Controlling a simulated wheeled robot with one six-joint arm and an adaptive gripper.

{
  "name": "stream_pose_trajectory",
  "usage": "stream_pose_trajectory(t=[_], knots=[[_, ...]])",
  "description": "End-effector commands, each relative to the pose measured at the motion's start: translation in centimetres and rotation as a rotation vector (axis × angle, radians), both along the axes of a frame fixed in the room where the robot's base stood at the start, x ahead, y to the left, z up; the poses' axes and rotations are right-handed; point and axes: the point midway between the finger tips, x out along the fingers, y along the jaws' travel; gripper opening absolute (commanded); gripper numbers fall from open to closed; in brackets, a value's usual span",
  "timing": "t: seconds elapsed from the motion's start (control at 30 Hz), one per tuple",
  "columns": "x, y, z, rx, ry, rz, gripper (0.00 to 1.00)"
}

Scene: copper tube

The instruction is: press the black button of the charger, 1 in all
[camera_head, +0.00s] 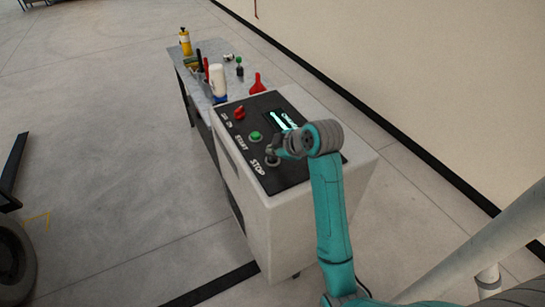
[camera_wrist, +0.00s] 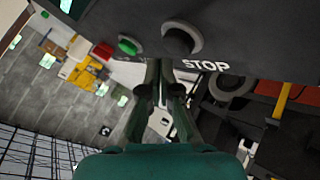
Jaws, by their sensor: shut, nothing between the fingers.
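The charger (camera_head: 300,200) is a pale box with a black sloped top panel. The black button (camera_wrist: 182,38) is round and stands beside the STOP label in the wrist view. In the head view the spot by STOP is partly covered by my gripper (camera_head: 273,154). In the wrist view my gripper (camera_wrist: 160,70) is shut and empty, its fingertips at the panel's edge just below the black button in the picture. I cannot tell whether they touch it.
A green START button (camera_head: 255,136) and a red knob (camera_head: 239,112) sit on the same panel, beside a lit display (camera_head: 283,119). Behind the charger, a table (camera_head: 207,50) carries bottles and tools. A wall stands to the right; open floor lies left.

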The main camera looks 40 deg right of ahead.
Motion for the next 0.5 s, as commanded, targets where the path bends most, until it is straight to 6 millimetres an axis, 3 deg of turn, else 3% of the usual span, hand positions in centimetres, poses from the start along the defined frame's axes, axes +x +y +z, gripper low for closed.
stream_pose_trajectory(t=[0.5], knots=[[-0.02, 0.01, -0.76, 0.001, 0.001, 0.001, 0.0]])
